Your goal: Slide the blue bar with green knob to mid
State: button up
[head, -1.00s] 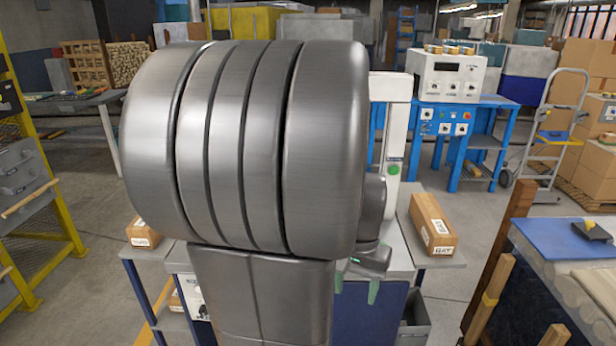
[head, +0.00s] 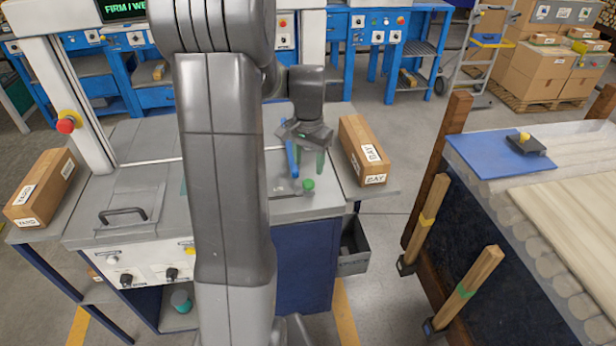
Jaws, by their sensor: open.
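A blue bar (head: 291,160) runs front to back on the grey top of the machine, right of my forearm. A green knob (head: 308,184) sits by its front end; whether the two join is too small to tell. My gripper (head: 309,160), with green fingertips, points down just behind the knob and beside the bar. It is open, and no hold on bar or knob shows. My arm hides the middle of the machine, and the gripper partly covers the bar's far end.
A cardboard box (head: 362,150) lies on the right side shelf, close to my gripper. Another box (head: 42,188) lies at left. A black handle (head: 123,214) and a red button (head: 67,123) are on the machine. A workbench (head: 540,185) stands at right, with floor between.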

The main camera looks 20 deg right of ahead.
aim_at(307, 182)
notch_tip(307, 182, down, 6)
jog(key=shift+f, duration=0.1)
jog(key=shift+c, duration=0.4)
grip_shut()
jog(key=shift+a, duration=0.1)
